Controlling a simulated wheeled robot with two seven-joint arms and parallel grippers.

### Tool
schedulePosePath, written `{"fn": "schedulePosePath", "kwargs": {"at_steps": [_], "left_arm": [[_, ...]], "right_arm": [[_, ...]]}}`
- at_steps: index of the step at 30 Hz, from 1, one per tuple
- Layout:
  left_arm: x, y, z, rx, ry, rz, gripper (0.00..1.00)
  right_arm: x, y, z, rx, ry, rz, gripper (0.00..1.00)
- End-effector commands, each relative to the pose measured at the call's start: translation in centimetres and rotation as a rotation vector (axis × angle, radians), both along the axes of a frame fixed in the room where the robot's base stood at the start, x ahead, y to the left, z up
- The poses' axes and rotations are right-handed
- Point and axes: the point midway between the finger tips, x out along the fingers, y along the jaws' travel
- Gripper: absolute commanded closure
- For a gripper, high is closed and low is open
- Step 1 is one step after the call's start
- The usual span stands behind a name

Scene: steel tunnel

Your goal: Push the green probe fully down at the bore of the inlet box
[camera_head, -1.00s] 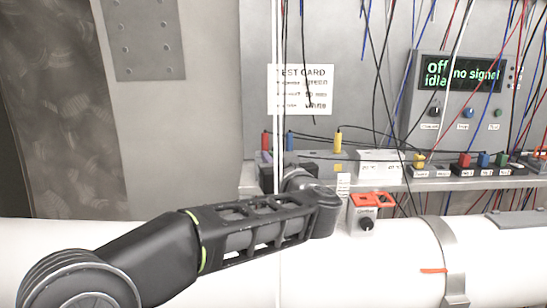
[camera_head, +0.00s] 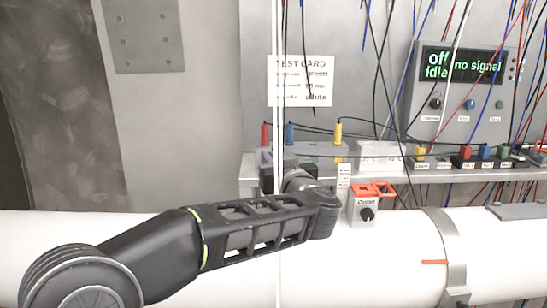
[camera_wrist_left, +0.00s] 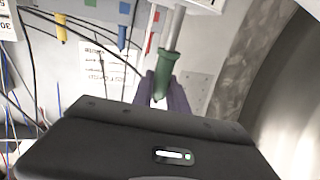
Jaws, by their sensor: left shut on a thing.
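The green probe (camera_wrist_left: 163,75) stands between the purple-grey fingers of my left gripper (camera_wrist_left: 162,92) in the left wrist view, with a grey rod running out of it at the top. My left gripper is shut on it. In the head view my left gripper (camera_head: 284,166) points away at the shelf's front edge, mostly covered by my wrist, and the green probe is hidden there. A grey box (camera_head: 312,150) on the shelf carries upright red (camera_head: 265,133), blue (camera_head: 290,134) and yellow (camera_head: 338,133) probes. Whether it is the inlet box I cannot tell; no bore shows. My right gripper is not in view.
A white pipe (camera_head: 390,255) runs along the front. A small knob box with an orange clip (camera_head: 366,206) sits right of my wrist. Cables hang over the shelf (camera_head: 430,178). A test card (camera_head: 300,80) and a "no signal" display (camera_head: 462,68) are behind.

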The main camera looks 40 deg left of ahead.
Motion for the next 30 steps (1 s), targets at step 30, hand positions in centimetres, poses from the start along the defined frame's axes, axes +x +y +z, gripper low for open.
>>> {"fn": "schedulePosePath", "kwargs": {"at_steps": [30], "left_arm": [[0.0,0.0,-2.6,0.0,0.0,0.0,1.0]], "right_arm": [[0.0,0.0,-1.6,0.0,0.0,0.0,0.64]]}}
